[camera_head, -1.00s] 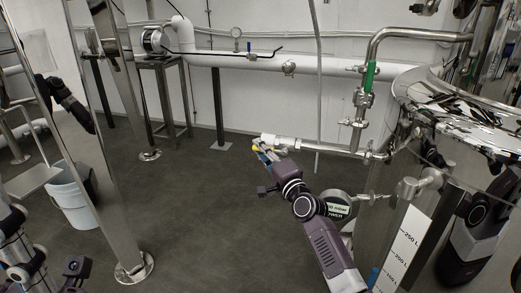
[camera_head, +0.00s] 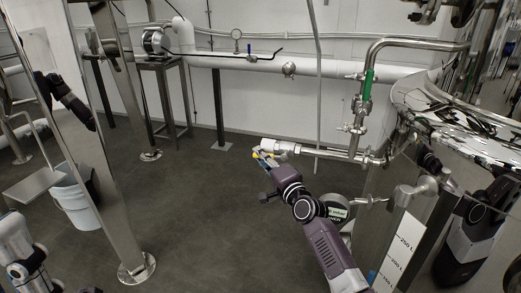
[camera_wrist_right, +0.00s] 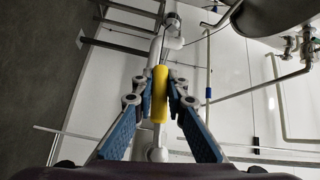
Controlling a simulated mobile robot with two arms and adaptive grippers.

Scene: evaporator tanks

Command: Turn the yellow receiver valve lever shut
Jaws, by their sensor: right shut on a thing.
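The yellow lever (camera_wrist_right: 159,94) stands upright in the middle of the right wrist view, between the two blue-padded fingers of my right gripper (camera_wrist_right: 160,98). The fingers are shut on it. In the head view my right gripper (camera_head: 264,157) is at the open end of the steel receiver pipe (camera_head: 310,150), and only a small piece of the yellow lever (camera_head: 256,153) shows beside the fingers. The valve body is mostly hidden by the gripper. My left gripper cannot be made out; part of my left arm shows at the lower left.
The polished tank (camera_head: 455,115) stands at the right, with a green-handled valve (camera_head: 368,84) on the pipe near it. A steel post (camera_head: 105,150) and a bucket (camera_head: 75,200) are at the left. The dark floor (camera_head: 200,220) in the middle is clear.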

